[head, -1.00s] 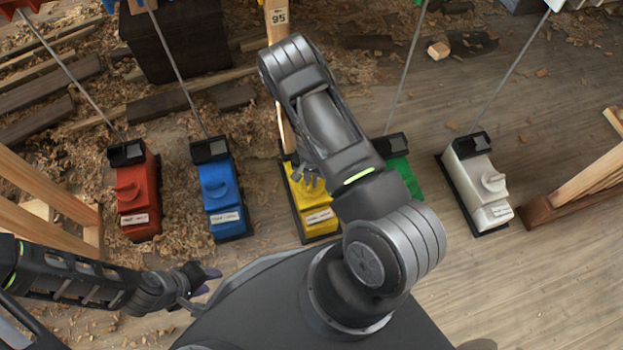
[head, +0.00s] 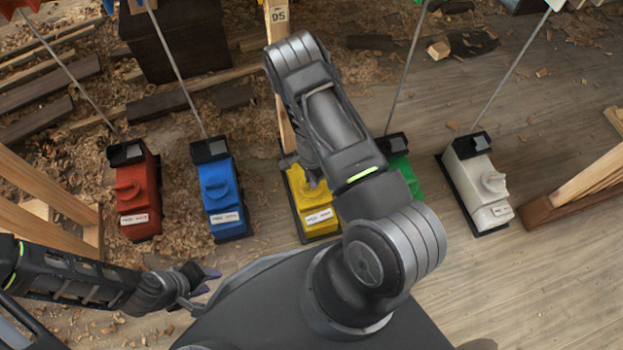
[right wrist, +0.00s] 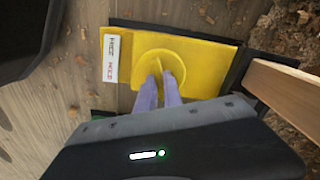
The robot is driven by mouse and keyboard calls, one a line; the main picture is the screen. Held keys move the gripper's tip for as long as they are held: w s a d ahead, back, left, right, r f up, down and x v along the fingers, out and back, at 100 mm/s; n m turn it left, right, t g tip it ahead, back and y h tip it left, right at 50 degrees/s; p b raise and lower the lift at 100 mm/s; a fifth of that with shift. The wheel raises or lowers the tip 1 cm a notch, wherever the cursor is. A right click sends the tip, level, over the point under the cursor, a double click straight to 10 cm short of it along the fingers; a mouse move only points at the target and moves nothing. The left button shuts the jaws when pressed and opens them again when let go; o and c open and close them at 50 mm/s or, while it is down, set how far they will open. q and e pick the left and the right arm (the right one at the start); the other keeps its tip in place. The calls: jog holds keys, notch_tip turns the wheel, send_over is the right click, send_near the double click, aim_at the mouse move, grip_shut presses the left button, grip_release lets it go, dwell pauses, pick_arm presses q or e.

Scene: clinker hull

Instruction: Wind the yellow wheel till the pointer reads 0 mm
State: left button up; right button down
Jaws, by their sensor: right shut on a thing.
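The yellow box (head: 312,205) stands on the floor in the head view, left of my right arm. In the right wrist view its yellow wheel (right wrist: 178,62), a round disc with a raised fin, faces the camera. My right gripper (right wrist: 160,88) is shut on the wheel's fin. In the head view my right forearm hides most of this gripper and part of the wheel. My left gripper (head: 210,281) is open and empty at the lower left, away from the boxes. I cannot make out a pointer or its reading.
Red (head: 138,200), blue (head: 220,195), green (head: 405,175) and white (head: 480,185) boxes stand in the same row, each with a rod rising from it. A wooden post (head: 286,125) stands behind the yellow box. Shavings and planks litter the left floor.

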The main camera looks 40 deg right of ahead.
jog(key=m, duration=0.5)
jog(key=shift+m, duration=0.4)
jog(key=c, duration=1.5)
grip_release()
jog(key=shift+r, duration=0.1)
notch_tip(320, 180, up, 8)
jog(key=p, duration=0.3)
jog(key=shift+f, duration=0.2)
jog(key=shift+o, duration=0.3)
